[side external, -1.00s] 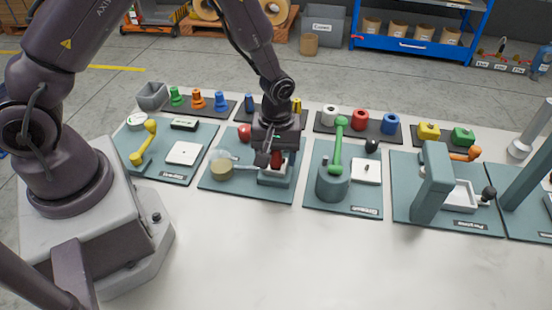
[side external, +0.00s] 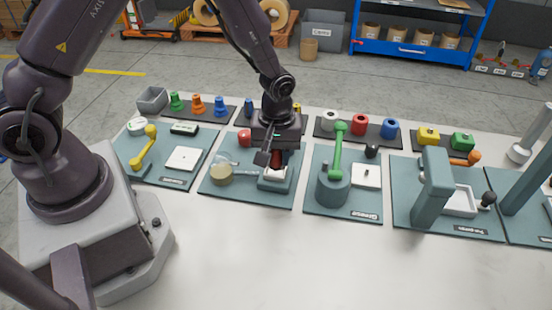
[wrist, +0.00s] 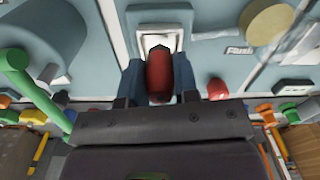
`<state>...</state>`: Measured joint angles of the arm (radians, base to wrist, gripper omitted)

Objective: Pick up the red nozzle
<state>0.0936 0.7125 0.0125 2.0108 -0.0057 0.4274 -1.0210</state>
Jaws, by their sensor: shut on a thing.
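The red nozzle (wrist: 159,74) sits between the two dark fingers of my gripper (wrist: 160,82) in the wrist view. The fingers are shut on its sides. Its far end lies over a white square seat (wrist: 158,30); I cannot tell whether it touches the seat. In the side view my gripper (side external: 274,158) points down over the small grey-green station on the second teal board (side external: 217,190). The red nozzle (side external: 279,157) shows there only in part, behind a finger.
A red knob (side external: 244,138) and a clear dome with a tan disc (side external: 220,175) stand left of my gripper. A green lever (side external: 338,148) on a round base rises to the right. Coloured parts stand on dark trays behind. The white table front is clear.

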